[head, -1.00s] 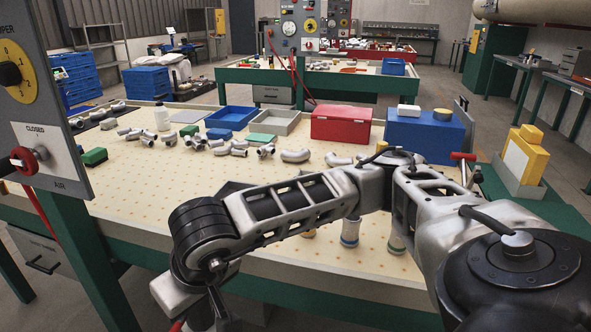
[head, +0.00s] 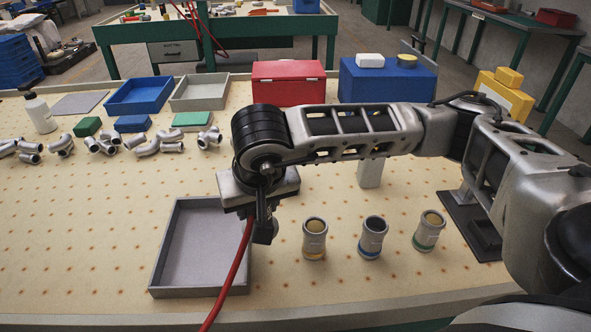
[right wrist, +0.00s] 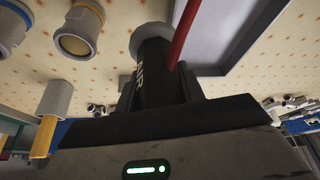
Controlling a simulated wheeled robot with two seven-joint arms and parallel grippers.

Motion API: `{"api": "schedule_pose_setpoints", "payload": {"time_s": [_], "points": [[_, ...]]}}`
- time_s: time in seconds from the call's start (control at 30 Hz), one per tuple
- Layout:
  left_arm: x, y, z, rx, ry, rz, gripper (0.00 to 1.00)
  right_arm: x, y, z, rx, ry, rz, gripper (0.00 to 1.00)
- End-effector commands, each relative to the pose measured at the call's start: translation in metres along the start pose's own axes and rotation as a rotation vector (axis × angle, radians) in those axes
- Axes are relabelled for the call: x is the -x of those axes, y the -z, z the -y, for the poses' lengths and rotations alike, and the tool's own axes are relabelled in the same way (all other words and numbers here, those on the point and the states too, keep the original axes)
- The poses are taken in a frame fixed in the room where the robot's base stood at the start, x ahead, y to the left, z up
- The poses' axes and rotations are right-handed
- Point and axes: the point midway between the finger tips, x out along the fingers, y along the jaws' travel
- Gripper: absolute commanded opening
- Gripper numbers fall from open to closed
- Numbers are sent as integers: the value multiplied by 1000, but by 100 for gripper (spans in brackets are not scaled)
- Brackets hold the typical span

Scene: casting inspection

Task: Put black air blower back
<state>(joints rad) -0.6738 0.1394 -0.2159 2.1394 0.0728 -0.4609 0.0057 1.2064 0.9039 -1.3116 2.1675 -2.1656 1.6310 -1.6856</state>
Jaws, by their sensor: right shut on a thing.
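My right gripper (head: 262,212) is over the table's front middle, at the right wall of a grey tray. It is shut on the black air blower (head: 265,230), which is partly hidden by the wrist in the head view. In the right wrist view the black blower (right wrist: 152,75) with pale lettering sits between the two fingers (right wrist: 157,92). A red hose (head: 236,272) runs from the blower down past the table's front edge. No holder for the blower can be made out. My left gripper is not in view.
The grey tray (head: 165,245) is empty. Three cups with yellow (head: 314,240), blue (head: 372,238) and green (head: 428,232) bands stand right of the gripper. A dark stand (head: 472,230) is farther right. Metal pipe fittings (head: 160,145) lie at left. The front left table is clear.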

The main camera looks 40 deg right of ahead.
Motion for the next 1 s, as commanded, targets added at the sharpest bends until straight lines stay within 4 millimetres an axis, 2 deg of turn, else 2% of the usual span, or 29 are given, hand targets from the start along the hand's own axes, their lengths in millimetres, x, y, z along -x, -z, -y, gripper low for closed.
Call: {"api": "schedule_pose_setpoints", "payload": {"time_s": [0.03,0.1,0.2,0.3,0.43,0.6,0.87,1.0], "points": [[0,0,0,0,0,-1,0,4,21,2,-116,-43,-10,15],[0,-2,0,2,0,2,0,12,46,1,-310,-124,-11,15],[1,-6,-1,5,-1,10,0,29,77,-2,-575,-233,-9,15],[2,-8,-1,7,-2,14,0,47,97,-4,-785,-321,-6,15],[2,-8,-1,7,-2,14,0,63,111,-7,-945,-389,-2,15],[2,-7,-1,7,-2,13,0,68,114,-7,-997,-412,1,15],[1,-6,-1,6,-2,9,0,64,115,-10,-994,-410,2,15],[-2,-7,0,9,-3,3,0,47,124,-27,-998,-414,5,15]]}}
